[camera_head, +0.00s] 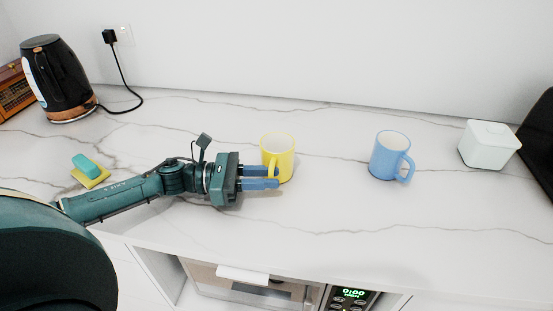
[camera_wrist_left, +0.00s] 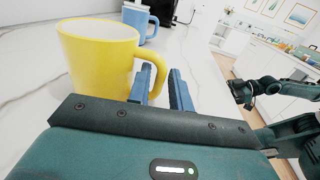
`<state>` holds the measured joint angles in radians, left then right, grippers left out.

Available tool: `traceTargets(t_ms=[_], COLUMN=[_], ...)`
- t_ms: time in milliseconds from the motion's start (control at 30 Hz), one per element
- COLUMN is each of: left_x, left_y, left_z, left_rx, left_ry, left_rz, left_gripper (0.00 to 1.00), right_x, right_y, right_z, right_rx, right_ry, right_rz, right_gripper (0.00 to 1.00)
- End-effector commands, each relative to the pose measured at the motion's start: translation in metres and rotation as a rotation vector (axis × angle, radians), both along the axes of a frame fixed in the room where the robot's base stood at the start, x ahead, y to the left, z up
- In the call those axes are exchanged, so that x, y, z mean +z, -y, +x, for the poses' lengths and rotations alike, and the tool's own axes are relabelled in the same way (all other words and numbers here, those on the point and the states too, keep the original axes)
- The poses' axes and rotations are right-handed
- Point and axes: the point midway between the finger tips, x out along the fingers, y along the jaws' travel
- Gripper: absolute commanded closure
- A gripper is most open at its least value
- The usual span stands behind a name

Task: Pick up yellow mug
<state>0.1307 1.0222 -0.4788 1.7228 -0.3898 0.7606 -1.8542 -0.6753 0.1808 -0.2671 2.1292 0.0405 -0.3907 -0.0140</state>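The yellow mug (camera_head: 279,150) stands upright on the white marble counter, near the middle of the head view. It also fills the left part of the left wrist view (camera_wrist_left: 92,58), with its handle towards my gripper. My left gripper (camera_head: 263,177) is open at the mug's near left side, its two blue fingers apart. In the wrist view the fingers (camera_wrist_left: 165,88) appear to lie on either side of the handle's outer part; contact is unclear. My right gripper (camera_wrist_left: 242,94) appears small at the right of the wrist view; its fingers cannot be made out.
A blue mug (camera_head: 388,157) and a white box (camera_head: 488,144) stand to the right. A black kettle (camera_head: 60,80) stands at the back left. A yellow and teal sponge-like item (camera_head: 90,172) lies at left. Counter between the mugs is clear; an appliance (camera_head: 260,287) sits below the edge.

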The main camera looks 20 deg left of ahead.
Motion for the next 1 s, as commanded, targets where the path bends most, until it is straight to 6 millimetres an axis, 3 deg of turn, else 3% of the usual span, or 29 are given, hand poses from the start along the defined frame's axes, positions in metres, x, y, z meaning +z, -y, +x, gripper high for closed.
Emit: traceTargets(t_ms=[67,233,467,733,1000], left_x=[0.005,0.002,0.0,0.0,0.0], left_y=[0.013,0.028,0.029,0.029,0.029], left_z=[0.005,0.012,0.013,0.013,0.013], left_rx=[-0.001,0.0,0.001,0.001,0.001], left_ry=[0.003,0.001,0.0,0.0,0.0], left_rz=[-0.002,0.0,0.001,0.001,0.001], left_gripper=[0.79,0.79,0.79,1.0,1.0], right_x=[0.009,0.004,0.0,0.002,0.004], right_y=[0.0,0.002,0.006,0.006,0.004], right_z=[0.0,-0.001,-0.001,0.001,0.001], right_rx=[0.006,0.009,0.002,-0.006,-0.009], right_ry=[0.003,-0.009,-0.015,-0.011,-0.01], right_rz=[-0.015,-0.025,-0.031,-0.022,-0.017], right_gripper=[0.12,0.12,0.12,0.12,0.12])
